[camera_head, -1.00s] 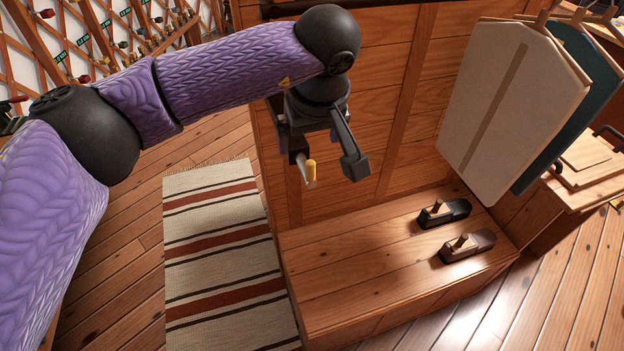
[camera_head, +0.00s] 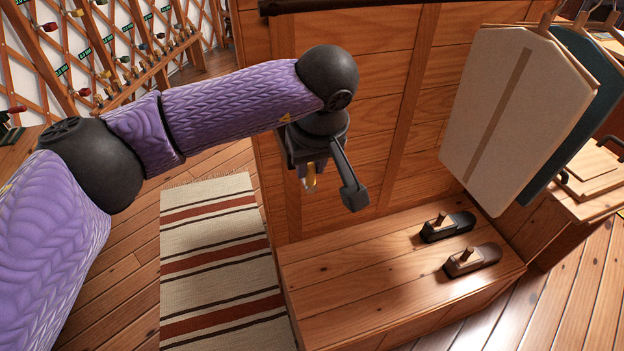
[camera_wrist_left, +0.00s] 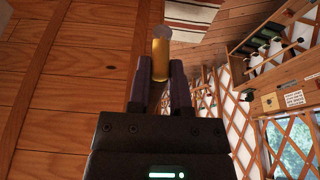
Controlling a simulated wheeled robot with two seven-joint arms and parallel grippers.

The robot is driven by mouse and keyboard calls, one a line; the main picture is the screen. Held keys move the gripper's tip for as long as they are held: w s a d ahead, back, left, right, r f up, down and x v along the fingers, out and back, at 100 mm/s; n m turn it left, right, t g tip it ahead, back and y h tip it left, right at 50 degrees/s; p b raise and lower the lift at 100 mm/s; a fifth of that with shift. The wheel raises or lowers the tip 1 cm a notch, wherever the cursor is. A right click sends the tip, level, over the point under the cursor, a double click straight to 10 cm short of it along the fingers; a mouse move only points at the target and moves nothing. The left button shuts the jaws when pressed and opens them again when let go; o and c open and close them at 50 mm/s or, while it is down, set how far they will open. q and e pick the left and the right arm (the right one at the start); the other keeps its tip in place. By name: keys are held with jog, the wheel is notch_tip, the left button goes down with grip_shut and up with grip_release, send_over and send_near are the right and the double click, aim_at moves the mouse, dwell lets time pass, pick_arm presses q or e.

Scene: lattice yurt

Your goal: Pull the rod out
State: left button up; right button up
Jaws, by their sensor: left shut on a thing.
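My left gripper (camera_head: 314,184) is in front of the wooden plank wall, above the low wooden step. It is shut on a short yellow rod (camera_head: 311,177), which is partly hidden by the gripper in the head view. In the left wrist view the rod (camera_wrist_left: 161,55) stands out between the two dark fingers (camera_wrist_left: 160,88), its far end grey. Where the rod's hidden part goes cannot be told. My right gripper is not in view.
Two hand planes (camera_head: 447,226) (camera_head: 472,260) rest on the low wooden step (camera_head: 350,290). Hanging boards (camera_head: 515,110) are at the right. A striped rug (camera_head: 217,260) lies on the floor to the left. The plank wall (camera_head: 385,110) stands close behind the gripper.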

pick_arm(q)
grip_shut()
jog(key=shift+s+d, duration=0.2)
jog(key=shift+s, duration=0.3)
jog(key=shift+s+d+b, duration=0.15)
jog(key=shift+s+d, duration=0.1)
jog(key=shift+s, duration=0.45)
jog(key=shift+s+d+b, duration=0.15)
jog(key=shift+s+d, duration=0.05)
jog(key=shift+s, duration=0.5)
jog(key=shift+s+d+b, duration=0.25)
jog(key=shift+s+d, duration=0.05)
jog(key=shift+s, duration=0.7)
jog(key=shift+s+d+b, duration=0.25)
jog(key=shift+s+d, duration=0.05)
jog(key=shift+s, duration=0.65)
jog(key=shift+s+d+b, duration=0.3)
jog(key=shift+s, duration=0.65)
jog(key=shift+s+d+b, duration=0.25)
jog(key=shift+s+d, duration=0.05)
jog(key=shift+s, duration=0.6)
